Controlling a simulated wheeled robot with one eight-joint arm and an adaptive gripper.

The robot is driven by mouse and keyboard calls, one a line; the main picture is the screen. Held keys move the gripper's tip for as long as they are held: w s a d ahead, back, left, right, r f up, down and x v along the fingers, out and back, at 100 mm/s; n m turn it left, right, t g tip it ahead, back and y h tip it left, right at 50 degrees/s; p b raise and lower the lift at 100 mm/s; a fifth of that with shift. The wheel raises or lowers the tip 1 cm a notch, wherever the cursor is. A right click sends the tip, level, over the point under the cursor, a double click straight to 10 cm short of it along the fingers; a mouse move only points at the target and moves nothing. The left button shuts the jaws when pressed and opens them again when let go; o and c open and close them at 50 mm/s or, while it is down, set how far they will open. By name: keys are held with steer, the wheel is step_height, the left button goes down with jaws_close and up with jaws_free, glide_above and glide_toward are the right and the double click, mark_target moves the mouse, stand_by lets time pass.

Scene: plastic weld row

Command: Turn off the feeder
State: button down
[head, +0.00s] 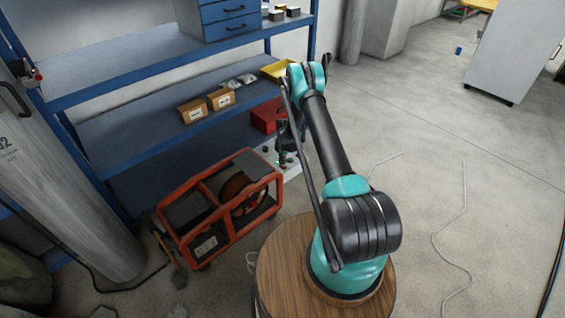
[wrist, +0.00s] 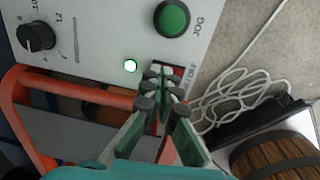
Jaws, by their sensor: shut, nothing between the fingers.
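The feeder (head: 222,215) is an orange-red tube frame with a dark spool inside, on the floor left of my arm's base. Its pale control panel (wrist: 105,30) fills the top of the wrist view. In the head view, my gripper (head: 287,157) is small and dark over the panel.
A blue shelf (head: 140,135) with small boxes (head: 208,105) and a red bin (head: 268,117) stands behind the feeder. A grey cylinder (head: 60,180) stands at left. White cable (wrist: 235,85) lies coiled beside the panel. Floor at right is mostly open.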

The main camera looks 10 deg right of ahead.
steer(key=shift+s+d, duration=0.1)
stand_by(0.3)
steer(key=shift+s+d, duration=0.35)
steer(key=shift+s, duration=0.2)
steer(key=shift+r, duration=0.1)
